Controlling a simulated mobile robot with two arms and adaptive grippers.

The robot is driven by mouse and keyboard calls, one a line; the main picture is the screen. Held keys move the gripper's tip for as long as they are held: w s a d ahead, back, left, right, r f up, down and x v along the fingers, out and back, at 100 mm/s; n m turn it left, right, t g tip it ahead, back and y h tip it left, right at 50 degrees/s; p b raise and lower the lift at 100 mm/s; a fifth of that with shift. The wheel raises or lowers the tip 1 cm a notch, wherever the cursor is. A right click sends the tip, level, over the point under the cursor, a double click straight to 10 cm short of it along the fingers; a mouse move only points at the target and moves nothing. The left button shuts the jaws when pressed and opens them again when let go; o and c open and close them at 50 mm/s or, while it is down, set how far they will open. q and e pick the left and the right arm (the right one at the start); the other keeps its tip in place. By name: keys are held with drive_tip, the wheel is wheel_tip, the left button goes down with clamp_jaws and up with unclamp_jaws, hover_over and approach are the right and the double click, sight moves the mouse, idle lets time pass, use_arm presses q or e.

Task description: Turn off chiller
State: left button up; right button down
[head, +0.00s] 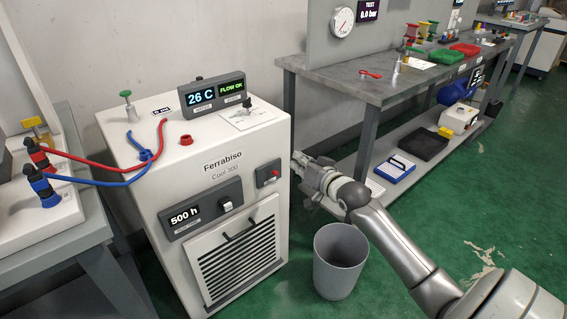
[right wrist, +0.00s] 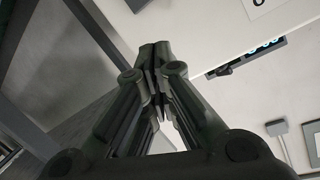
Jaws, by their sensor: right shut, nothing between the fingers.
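The chiller (head: 225,145) is a white box labelled "Ferrabiso Cool 300". Its top display (head: 213,93) reads 26 C and FLOW OK. My right gripper (head: 298,158) is by the chiller's right front edge, near the red-switch panel. In the right wrist view its fingers (right wrist: 155,55) are together and empty. My left gripper is out of view.
A grey bin (head: 340,262) stands on the green floor below my right arm. A workbench (head: 375,82) with a lower shelf runs behind to the right. Red and blue hoses (head: 100,167) link the chiller top to a bench at the left.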

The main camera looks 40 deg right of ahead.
sight(276, 147)
drive_tip(key=b+x, duration=0.2)
drive_tip(key=x, duration=0.8)
drive_tip(key=shift+s+a+f, duration=0.25)
drive_tip(key=shift+a+f, duration=0.05)
drive_tip(key=shift+f, duration=0.25)
drive_tip(key=shift+s+a+f, duration=0.25)
drive_tip(key=shift+s+f, duration=0.05)
drive_tip(key=shift+f, duration=0.2)
drive_tip(key=shift+s+a+f, duration=0.3)
drive_tip(key=shift+s+f, duration=0.05)
drive_tip(key=shift+f, duration=0.05)
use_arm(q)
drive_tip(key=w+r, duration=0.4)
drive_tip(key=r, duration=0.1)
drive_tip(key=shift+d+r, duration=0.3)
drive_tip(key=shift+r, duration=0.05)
use_arm(e)
drive_tip(key=shift+f, duration=0.15)
drive_tip(key=shift+s, duration=0.1)
